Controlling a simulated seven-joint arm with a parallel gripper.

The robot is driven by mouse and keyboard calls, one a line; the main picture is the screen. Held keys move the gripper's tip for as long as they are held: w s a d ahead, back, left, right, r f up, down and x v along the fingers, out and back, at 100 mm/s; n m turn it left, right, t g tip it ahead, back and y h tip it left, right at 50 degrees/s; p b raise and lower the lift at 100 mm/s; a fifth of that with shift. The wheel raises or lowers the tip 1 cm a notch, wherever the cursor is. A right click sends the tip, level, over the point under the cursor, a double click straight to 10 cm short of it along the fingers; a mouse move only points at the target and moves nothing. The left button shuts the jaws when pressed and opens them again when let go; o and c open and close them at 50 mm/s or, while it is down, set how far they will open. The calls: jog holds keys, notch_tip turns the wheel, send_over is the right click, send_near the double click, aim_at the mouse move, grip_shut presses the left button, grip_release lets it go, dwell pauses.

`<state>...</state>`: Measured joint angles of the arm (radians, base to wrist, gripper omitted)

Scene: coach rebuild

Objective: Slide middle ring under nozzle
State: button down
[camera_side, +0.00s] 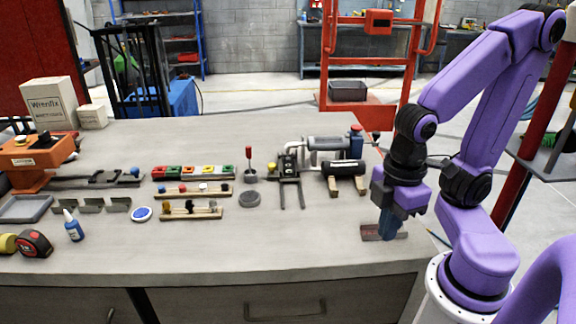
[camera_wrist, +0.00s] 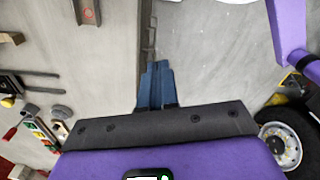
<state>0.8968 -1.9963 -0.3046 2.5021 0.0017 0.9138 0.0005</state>
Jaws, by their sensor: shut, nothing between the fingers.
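My gripper (camera_side: 388,235) has its blue fingers pressed together and is empty. It points down at the right front of the bench, just at a flat reddish-brown plate (camera_side: 371,233); I cannot tell whether it touches it. In the wrist view the shut fingers (camera_wrist: 155,70) lie beside a dark slotted strip (camera_wrist: 149,35). I cannot single out the middle ring or the nozzle. Small coloured pieces stand on a wooden rail (camera_side: 170,194), and dark and pale pieces on a nearer rail (camera_side: 175,215). Both are well left of my gripper.
A black clamp-like fixture (camera_side: 289,165) with two prongs and a motor-like cylinder (camera_side: 345,168) stand between the rails and my arm. A grey disc (camera_side: 249,198) lies near the rails. An orange machine (camera_side: 35,157) stands far left. The bench front centre is clear.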

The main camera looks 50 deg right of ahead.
dwell(0.4)
jog(key=c, duration=1.3)
grip_release()
jog(key=shift+c, duration=0.2)
jog(key=o, duration=0.5)
jog(key=shift+w+a+r, duration=0.2)
jog(key=shift+w+a, duration=0.1)
jog(key=shift+w, duration=0.15)
jog(key=w+a+r+m, duration=0.1)
jog(key=w+a+r, duration=0.1)
jog(key=w, duration=0.4)
jog(key=w+a+r, duration=0.2)
jog(key=w, duration=0.3)
notch_tip(320, 180, up, 3)
jog(key=m, duration=0.3)
send_over(272, 164)
notch_tip(272, 164, down, 16)
jog(key=shift+f, duration=0.15)
